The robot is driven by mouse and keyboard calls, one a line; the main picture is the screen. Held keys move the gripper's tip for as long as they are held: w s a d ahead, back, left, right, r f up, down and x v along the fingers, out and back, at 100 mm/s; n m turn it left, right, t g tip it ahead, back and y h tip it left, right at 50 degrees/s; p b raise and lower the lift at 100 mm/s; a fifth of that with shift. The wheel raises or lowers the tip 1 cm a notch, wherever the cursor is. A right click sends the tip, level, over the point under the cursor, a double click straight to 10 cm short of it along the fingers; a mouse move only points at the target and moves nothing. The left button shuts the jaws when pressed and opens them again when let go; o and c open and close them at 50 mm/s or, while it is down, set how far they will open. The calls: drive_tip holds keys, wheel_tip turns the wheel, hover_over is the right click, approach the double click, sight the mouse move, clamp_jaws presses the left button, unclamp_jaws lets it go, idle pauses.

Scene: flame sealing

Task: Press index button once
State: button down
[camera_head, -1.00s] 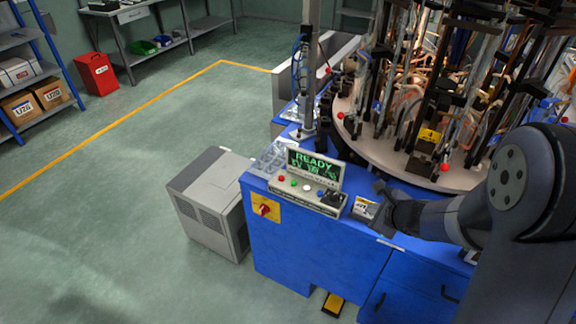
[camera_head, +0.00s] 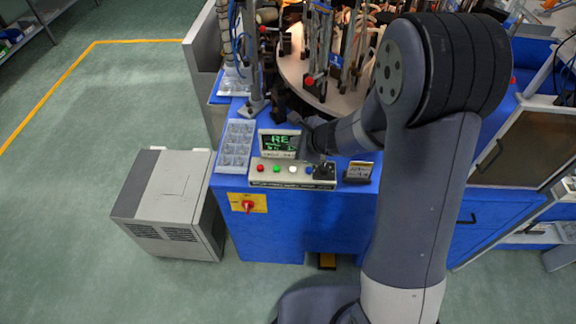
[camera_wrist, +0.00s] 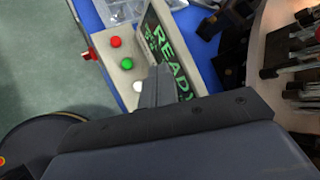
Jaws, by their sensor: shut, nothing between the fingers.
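The control panel (camera_head: 270,180) stands on the blue machine cabinet, with a screen (camera_head: 280,143) partly hidden by my gripper. In a row on it are a red button (camera_head: 260,168), a green button (camera_head: 276,168), a white button (camera_head: 292,169) and a blue button (camera_head: 308,170). No readable label shows which is the index button. The wrist view shows the red (camera_wrist: 115,41), green (camera_wrist: 126,63) and white (camera_wrist: 138,86) buttons and the screen reading READY (camera_wrist: 172,55). My gripper (camera_head: 308,150) is shut and empty, over the panel by the screen; its fingers (camera_wrist: 158,75) appear beside the white button.
A black joystick (camera_head: 324,171) stands at the panel's right end, beside a small labelled box (camera_head: 357,171). A clear tray (camera_head: 237,145) lies left of the panel. The round fixture table (camera_head: 335,98) rises behind. A red rotary switch (camera_head: 248,206) is on the cabinet front.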

drive_tip(key=shift+f, duration=0.15)
drive_tip(key=b, duration=0.7)
hover_over(293, 170)
drive_tip(key=f, duration=0.7)
drive_tip(key=shift+s+d+f, duration=0.15)
drive_tip(key=shift+d+f, duration=0.2)
drive_tip(key=shift+d, duration=0.05)
drive_tip(key=shift+f+b, duration=0.35)
drive_tip(key=shift+f, duration=0.05)
drive_tip(key=shift+f, duration=0.2)
idle(0.7)
drive_tip(key=shift+f+b, duration=0.25)
drive_tip(key=shift+b, duration=0.4)
